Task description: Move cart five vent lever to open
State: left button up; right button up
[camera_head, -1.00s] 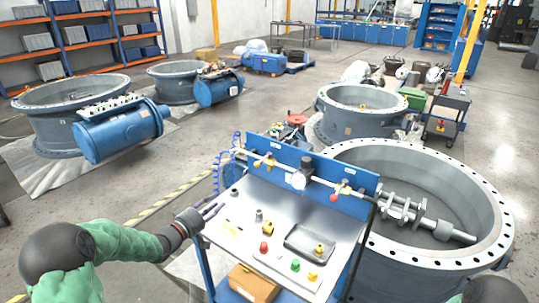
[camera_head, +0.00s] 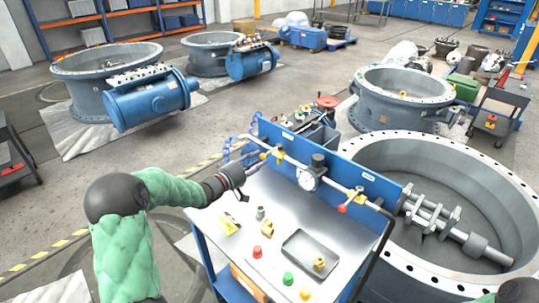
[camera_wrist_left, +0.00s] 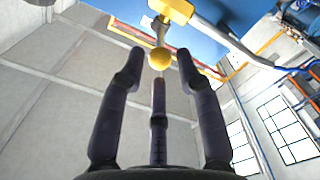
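The cart (camera_head: 213,243) has a steel top and a blue back panel (camera_head: 335,172) carrying a pipe with a gauge (camera_head: 308,179). At the pipe's left is a yellow valve with a yellow-knobbed lever (camera_head: 264,156); at its right is a red-knobbed lever (camera_head: 342,208). The labels are too small to read. My left gripper (camera_head: 252,171) is just in front of the yellow knob. In the left wrist view, its three dark fingers (camera_wrist_left: 158,66) are spread open, with the yellow knob (camera_wrist_left: 160,59) between their tips; contact is unclear. My right gripper is out of view.
On the cart top are a grey tray (camera_head: 297,262), a red button (camera_head: 257,252), a green button (camera_head: 288,279) and small brass fittings (camera_head: 267,229). A large flanged ring (camera_head: 380,155) stands close on the right. Floor is open on the left.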

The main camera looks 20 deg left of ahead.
aim_at(264, 156)
pick_arm(q)
jog(key=shift+b+x, duration=0.6)
jog(key=shift+x, duration=2.6)
jog(key=shift+f, duration=0.1)
grip_shut()
